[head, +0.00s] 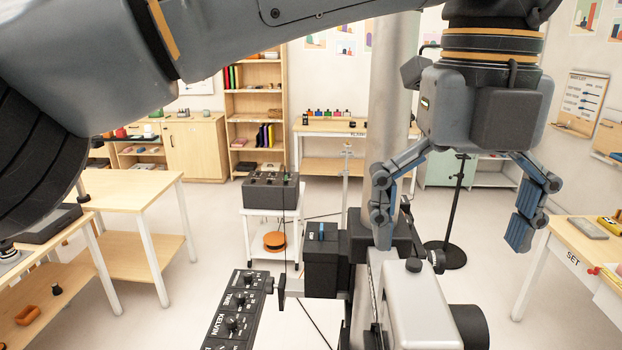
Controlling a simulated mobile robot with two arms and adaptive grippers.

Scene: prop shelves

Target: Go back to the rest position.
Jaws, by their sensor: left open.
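My left arm comes in from the left and crosses the top of the head view. Its gripper (452,232) hangs down at the upper right with its two blue-grey fingers spread wide. Nothing is between the fingers. The left finger overlaps the black and pale grey apparatus (415,295) in the picture; I cannot tell whether they touch. My right gripper is not in view.
A black control panel with knobs (238,312) is at the bottom centre. A white cart (262,222) carries a dark box (270,192). Wooden tables stand at left (128,192) and right (578,245). A pale pole (389,95) rises behind the gripper. Open floor (215,235) lies between.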

